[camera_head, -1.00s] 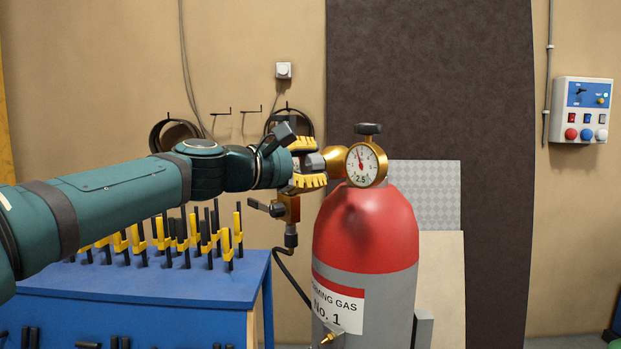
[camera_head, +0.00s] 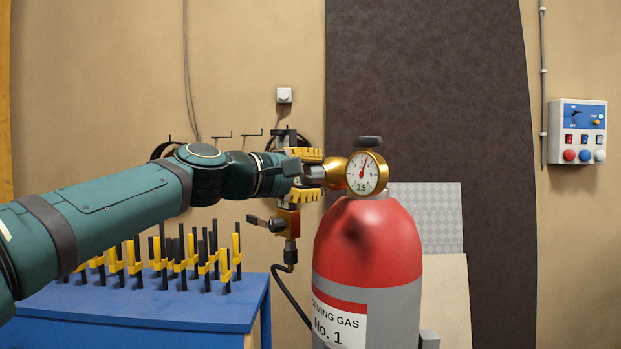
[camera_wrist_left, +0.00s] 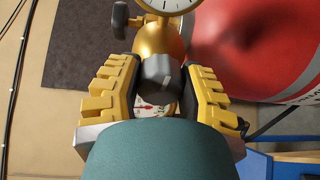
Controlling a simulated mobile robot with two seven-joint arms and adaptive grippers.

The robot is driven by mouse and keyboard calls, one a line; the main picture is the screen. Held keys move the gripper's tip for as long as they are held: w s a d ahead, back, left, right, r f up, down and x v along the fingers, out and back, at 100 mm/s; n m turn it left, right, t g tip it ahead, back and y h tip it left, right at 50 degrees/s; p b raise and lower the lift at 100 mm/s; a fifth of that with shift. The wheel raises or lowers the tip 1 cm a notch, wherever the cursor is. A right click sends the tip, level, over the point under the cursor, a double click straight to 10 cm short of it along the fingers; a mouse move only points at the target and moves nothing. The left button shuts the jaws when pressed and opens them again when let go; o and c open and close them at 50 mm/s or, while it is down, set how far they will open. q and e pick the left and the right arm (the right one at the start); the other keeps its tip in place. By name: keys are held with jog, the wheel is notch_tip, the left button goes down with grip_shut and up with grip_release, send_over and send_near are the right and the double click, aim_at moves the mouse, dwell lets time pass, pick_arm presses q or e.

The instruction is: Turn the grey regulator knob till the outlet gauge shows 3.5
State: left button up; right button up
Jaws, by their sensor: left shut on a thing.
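The grey regulator knob (camera_head: 314,173) sits at the left end of the brass regulator (camera_head: 337,171) on the gas cylinder. My left gripper (camera_head: 311,176) has its yellow fingers above and below the knob and is shut on it. In the left wrist view the knob (camera_wrist_left: 160,82) lies between the two yellow fingers. The round gauge (camera_head: 366,173) facing me in the head view has a red needle pointing up and slightly right, and its digits read 3.5. In the left wrist view only that gauge's lower edge (camera_wrist_left: 170,6) shows. My right gripper is not in view.
The red and grey cylinder (camera_head: 372,245) stands below the regulator. A brass valve fitting (camera_head: 288,219) with a black hose hangs just below my gripper. A blue table (camera_head: 200,312) with several yellow-black clamps stands at left. A control box (camera_head: 577,132) is on the right wall.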

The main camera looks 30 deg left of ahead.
pick_arm(q)
jog(key=shift+r, duration=0.15)
dwell(0.5)
jog(key=o, duration=1.2)
jog(key=shift+d, duration=0.15)
jog(key=v, duration=1.2)
